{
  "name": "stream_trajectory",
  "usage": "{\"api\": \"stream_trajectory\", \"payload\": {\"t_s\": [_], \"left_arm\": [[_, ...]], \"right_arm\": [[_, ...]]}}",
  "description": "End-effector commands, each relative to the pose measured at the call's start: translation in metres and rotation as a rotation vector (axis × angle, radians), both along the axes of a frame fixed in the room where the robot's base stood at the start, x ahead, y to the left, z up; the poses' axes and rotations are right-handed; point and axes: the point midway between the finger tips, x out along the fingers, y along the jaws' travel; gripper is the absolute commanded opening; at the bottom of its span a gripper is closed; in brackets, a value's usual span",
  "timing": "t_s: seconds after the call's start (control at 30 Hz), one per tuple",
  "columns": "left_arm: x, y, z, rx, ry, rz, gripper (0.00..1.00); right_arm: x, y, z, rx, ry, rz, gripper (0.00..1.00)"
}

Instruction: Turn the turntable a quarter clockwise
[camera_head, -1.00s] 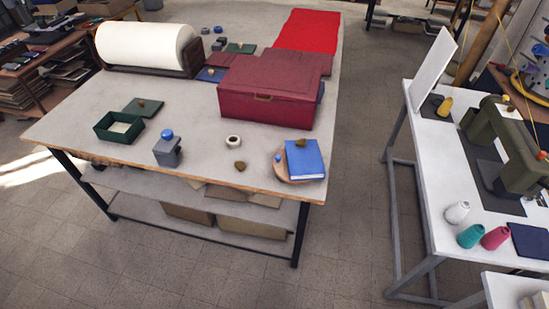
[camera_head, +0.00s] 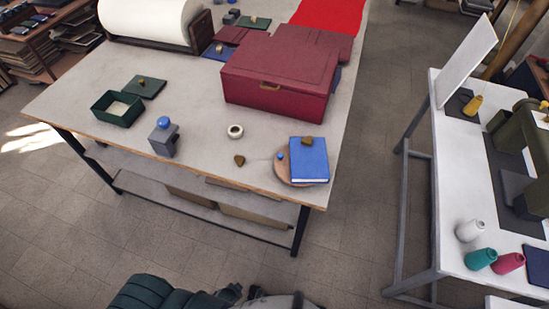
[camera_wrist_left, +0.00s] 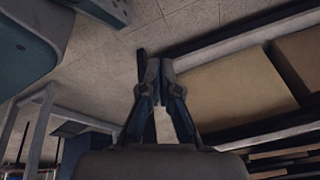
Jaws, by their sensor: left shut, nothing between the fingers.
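The turntable (camera_head: 283,172) is a round wooden disc near the front right corner of the workbench. A blue book (camera_head: 309,160) lies on it and hides most of its top. A small blue knob (camera_head: 280,156) sits at its left edge, and a brown block (camera_head: 307,142) is at the book's far edge. My left gripper (camera_wrist_left: 153,65) is shut and empty in the left wrist view, with the bench's lower shelf and floor behind it. Parts of my arm show at the bottom of the head view, well apart from the turntable. My right gripper is not in view.
A red box (camera_head: 275,100) stands behind the turntable. A white ring (camera_head: 235,131), a brown lump (camera_head: 239,160), a grey block with a blue ball (camera_head: 163,138) and a green tray (camera_head: 117,107) are to the left. A floor aisle separates the white sewing table (camera_head: 455,180).

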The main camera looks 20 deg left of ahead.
Motion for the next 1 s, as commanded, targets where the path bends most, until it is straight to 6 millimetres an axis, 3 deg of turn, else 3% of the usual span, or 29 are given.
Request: {"api": "stream_trajectory", "payload": {"t_s": [0.27, 0.37, 0.47, 0.53, 0.6, 0.7, 0.83, 1.0], "left_arm": [[0.106, -0.012, 0.107, 0.137, -0.277, -0.275, 0.0], [0.147, -0.018, 0.167, 0.222, -0.411, -0.393, 0.0], [0.189, -0.026, 0.253, 0.354, -0.58, -0.526, 0.0], [0.212, -0.032, 0.326, 0.471, -0.708, -0.614, 0.0], [0.225, -0.037, 0.391, 0.587, -0.817, -0.678, 0.0], [0.232, -0.041, 0.462, 0.721, -0.927, -0.731, 0.0], [0.232, -0.045, 0.509, 0.82, -0.994, -0.757, 0.0], [0.242, -0.048, 0.518, 0.845, -1.008, -0.762, 0.0]], "right_arm": [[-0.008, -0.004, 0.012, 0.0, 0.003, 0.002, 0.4], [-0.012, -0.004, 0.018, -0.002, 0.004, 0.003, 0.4], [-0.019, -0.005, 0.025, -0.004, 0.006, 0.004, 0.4], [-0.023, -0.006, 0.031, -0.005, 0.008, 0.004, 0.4], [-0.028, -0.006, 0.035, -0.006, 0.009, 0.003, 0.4], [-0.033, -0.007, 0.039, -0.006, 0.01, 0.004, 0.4], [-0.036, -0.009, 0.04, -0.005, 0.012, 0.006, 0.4], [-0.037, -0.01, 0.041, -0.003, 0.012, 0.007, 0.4]]}}
